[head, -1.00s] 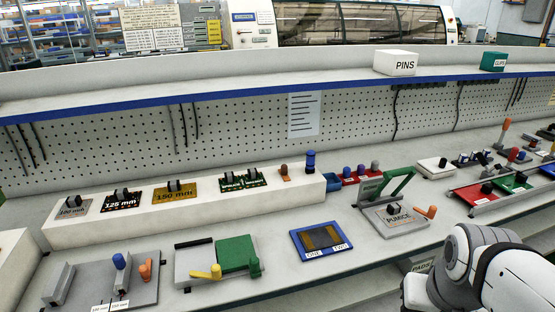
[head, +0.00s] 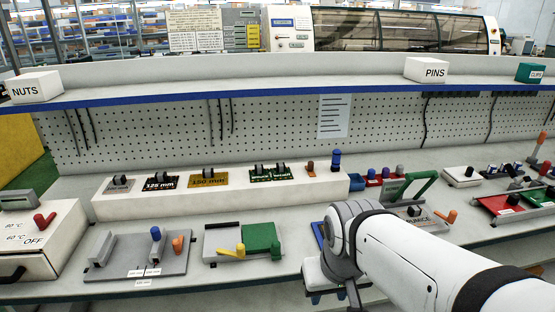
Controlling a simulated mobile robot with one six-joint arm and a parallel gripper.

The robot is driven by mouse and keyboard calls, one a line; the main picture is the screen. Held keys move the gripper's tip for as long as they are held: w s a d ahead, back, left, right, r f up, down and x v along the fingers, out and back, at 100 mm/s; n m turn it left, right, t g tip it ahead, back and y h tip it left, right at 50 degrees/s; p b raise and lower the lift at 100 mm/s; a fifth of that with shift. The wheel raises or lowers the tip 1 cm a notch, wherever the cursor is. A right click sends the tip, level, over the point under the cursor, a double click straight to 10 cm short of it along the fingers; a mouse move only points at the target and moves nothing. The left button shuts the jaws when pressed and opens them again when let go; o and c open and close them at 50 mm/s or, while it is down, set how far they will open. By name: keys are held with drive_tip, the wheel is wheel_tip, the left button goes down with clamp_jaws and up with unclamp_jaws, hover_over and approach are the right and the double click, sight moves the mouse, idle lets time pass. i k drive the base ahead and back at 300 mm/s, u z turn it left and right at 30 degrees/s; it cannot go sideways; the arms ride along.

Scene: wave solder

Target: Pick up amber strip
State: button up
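A grey strip (head: 118,186) lies at the block's left end. In front stand a grey fixture (head: 125,262) with blue and orange knobs and a fixture with a green plate (head: 261,237). A shelf (head: 240,98) runs above the block. My arm covers most of a blue tray.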

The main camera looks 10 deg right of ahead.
sight(310, 168)
drive_tip(key=z, duration=0.05)
drive_tip(key=i, duration=1)
drive_tip(key=u, duration=0.05)
